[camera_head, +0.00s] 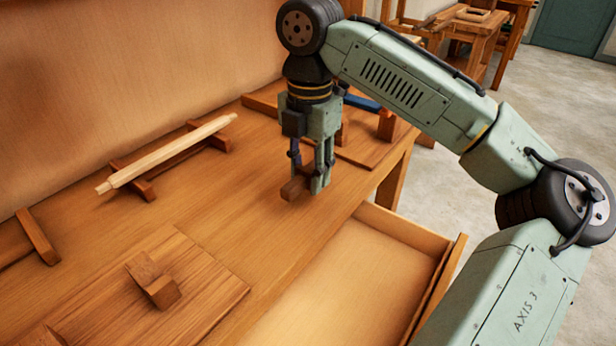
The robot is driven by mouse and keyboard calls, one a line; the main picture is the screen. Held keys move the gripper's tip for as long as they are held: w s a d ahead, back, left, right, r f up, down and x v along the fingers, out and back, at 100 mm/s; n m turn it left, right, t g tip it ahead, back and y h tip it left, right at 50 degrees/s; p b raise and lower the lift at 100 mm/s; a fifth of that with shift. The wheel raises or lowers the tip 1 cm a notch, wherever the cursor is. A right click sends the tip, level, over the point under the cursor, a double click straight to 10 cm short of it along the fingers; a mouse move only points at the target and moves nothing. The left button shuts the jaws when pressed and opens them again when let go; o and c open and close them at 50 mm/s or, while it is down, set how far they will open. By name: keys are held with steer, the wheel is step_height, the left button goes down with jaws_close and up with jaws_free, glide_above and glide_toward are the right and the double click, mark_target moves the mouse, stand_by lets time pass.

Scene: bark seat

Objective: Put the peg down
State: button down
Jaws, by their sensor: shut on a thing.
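My gripper (306,186) points down over the right part of the workbench. It is shut on a short brown wooden piece, which looks like the peg (293,188). The peg's near end shows at the left of the fingertips; the rest is hidden by the fingers. The peg is very low over the workbench top (235,212); I cannot tell whether it touches it.
A pale wooden rod (167,154) lies across two brown supports at the back left. A board (205,265) with a notched block (152,283) lies at the front left. An open drawer (340,290) juts out at the front. A blue-topped thing (361,102) is behind my gripper.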

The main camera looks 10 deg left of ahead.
mark_target(308, 195)
steer(key=shift+w+a, duration=0.1)
steer(key=shift+w, duration=0.25)
steer(key=f, duration=0.3)
steer(key=shift+w, duration=0.35)
steer(key=shift+a+f, duration=0.1)
steer(key=shift+f, duration=0.25)
steer(key=c, duration=1.1)
jaws_free()
steer(key=shift+f, duration=0.15)
step_height(308, 195, up, 12)
steer(key=shift+w+r+p, duration=0.1)
steer(key=shift+r+p, duration=0.1)
steer(key=shift+p, duration=0.4)
